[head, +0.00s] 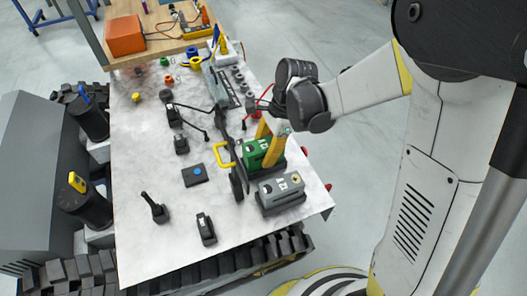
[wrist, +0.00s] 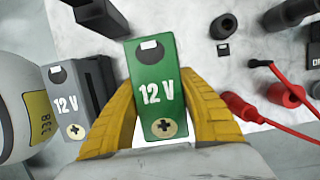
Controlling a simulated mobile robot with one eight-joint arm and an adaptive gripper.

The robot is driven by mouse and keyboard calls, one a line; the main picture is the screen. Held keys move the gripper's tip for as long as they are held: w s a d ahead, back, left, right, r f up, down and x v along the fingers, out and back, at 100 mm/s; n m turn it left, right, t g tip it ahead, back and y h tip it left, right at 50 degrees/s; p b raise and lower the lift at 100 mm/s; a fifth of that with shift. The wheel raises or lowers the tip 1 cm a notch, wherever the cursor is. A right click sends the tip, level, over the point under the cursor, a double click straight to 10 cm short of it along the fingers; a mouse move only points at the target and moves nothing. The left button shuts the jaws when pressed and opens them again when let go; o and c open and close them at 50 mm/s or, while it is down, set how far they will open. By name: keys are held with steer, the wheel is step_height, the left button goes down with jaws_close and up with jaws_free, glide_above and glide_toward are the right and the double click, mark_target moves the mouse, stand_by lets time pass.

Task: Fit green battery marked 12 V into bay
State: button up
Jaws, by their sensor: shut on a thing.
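The green battery (head: 252,148) marked 12 V is near the right side of the white marbled top in the head view. In the wrist view the green battery (wrist: 155,75) lies between the yellow fingers of my gripper (wrist: 155,115), its 12 V label and round plus mark facing the camera. My gripper (head: 269,146) is shut on it from above. A dark holder (head: 277,165) shows under and beside the battery in the head view. I cannot tell whether the battery is seated in it or held above it; its underside is hidden.
A grey 12 V battery (head: 281,186) sits in a dark holder just in front; it also shows in the wrist view (wrist: 70,112). A yellow handle (head: 223,155) stands close left. Red leads (wrist: 245,105) lie to the right in the wrist view. Small dark parts are spread leftward.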

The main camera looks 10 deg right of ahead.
steer(key=shift+f+b, duration=0.55)
steer(key=shift+f, duration=0.2)
steer(key=o, duration=1.4)
steer(key=shift+o, duration=0.2)
steer(key=v, duration=1.2)
steer(key=s+d+r+n+t+h, duration=0.3)
steer(key=s+d+n+t, duration=0.5)
steer(key=n, duration=0.6)
steer(key=s+d+r, duration=0.1)
steer(key=s+d, duration=0.1)
steer(key=s, duration=0.1)
steer(key=shift+s+r+n, duration=0.2)
steer(key=shift+s+n, duration=0.2)
